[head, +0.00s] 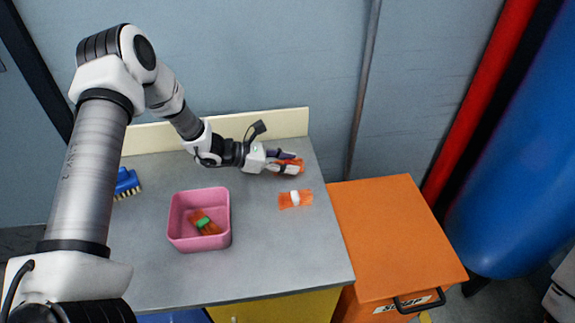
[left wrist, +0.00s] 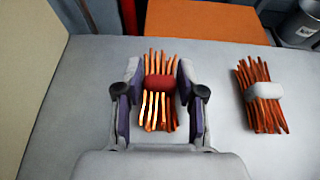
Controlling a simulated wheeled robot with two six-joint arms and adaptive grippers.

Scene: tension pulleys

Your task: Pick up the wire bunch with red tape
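The wire bunch with red tape (left wrist: 161,86) is a bundle of orange wires with a dark red band around its middle. In the left wrist view it lies between the two fingers of my left gripper (left wrist: 160,95), one finger on each side, with what look like narrow gaps. My left gripper (head: 287,163) is open around it, low over the table. In the head view the fingers hide part of the red-taped bunch (head: 291,166). My right gripper is not in view.
A wire bunch with white tape (head: 295,199) lies nearby on the grey table (head: 270,265). A pink bin (head: 182,242) holds a bunch with green tape (head: 203,222). A blue brush (head: 127,184) lies at left. An orange scrap box (head: 390,235) stands right of the table.

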